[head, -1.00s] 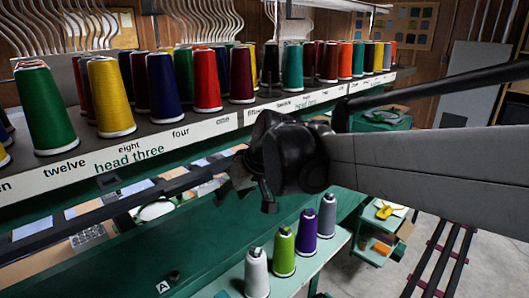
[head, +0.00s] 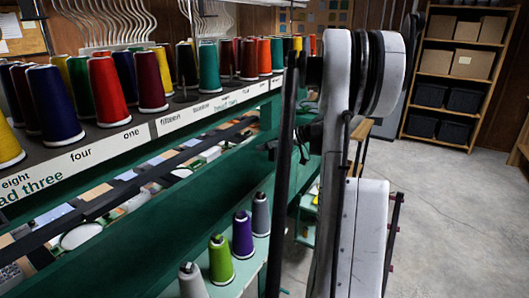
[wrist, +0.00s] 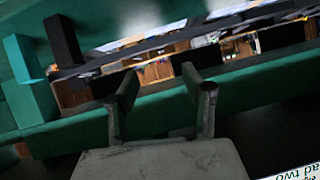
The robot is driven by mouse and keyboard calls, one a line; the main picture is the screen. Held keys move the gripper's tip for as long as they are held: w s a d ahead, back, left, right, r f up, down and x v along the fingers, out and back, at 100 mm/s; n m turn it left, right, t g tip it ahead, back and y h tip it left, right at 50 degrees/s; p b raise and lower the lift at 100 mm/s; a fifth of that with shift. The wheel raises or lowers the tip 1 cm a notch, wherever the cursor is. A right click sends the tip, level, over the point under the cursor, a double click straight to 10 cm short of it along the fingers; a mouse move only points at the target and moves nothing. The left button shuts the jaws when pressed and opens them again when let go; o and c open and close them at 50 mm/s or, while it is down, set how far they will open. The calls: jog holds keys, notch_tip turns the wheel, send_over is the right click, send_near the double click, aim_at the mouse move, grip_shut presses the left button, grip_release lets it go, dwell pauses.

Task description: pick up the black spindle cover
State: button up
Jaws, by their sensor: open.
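I cannot pick out the black spindle cover with certainty. In the head view my arm hides most of the gripper. A dark upright block (wrist: 62,40) shows at the upper left of the wrist view; I cannot tell what it is.
The thread rack (head: 105,142) holds several coloured cones. Grey, purple (head: 242,235), green (head: 220,260) and white cones stand on a lower shelf. Teal blocks (wrist: 33,85) show at the left of the wrist view. Open floor (head: 455,215) lies at the right, before a shelf of boxes (head: 455,80).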

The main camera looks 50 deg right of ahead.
jog(key=t+h, duration=0.1)
jog(key=t, duration=0.1)
send_near(276, 149)
jog(key=s, duration=0.2)
jog(key=shift+n, duration=0.3)
jog(key=x, duration=0.5)
jog(key=p+x, duration=0.1)
jog(key=x, duration=0.2)
jog(key=shift+w+r, duration=0.1)
jog(key=shift+r, duration=0.15)
jog(key=shift+r+p+x, duration=0.2)
jog(key=shift+p+x, duration=0.55)
jog(key=shift+x, duration=1.95)
jog(key=c, duration=0.9)
